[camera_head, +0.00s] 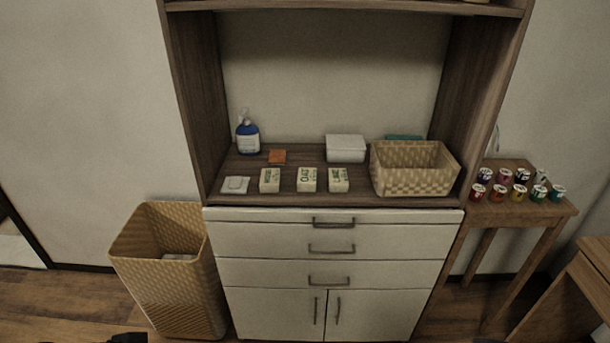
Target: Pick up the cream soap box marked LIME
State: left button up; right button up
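Three cream soap boxes stand in a row near the front edge of the wooden shelf. The right box (338,179) has dark lettering that looks like LIME, though the print is small. The middle box (307,179) has a different word that seems to start with OA. The left box (270,180) has lettering too small to read surely. The boxes stand apart with narrow gaps. Neither gripper can be made out; only small dark shapes show at the bottom edge, left and right of the cabinet.
A woven basket (414,181) stands right of the boxes, and a white lidded box (346,148) is behind. A tall hamper (169,268) and a side table (512,211) with cans flank the cabinet.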

aim_at(337, 178)
jog(key=i+j+z, duration=0.25)
jog(key=i+j, duration=0.95)
jog(key=i, duration=0.1)
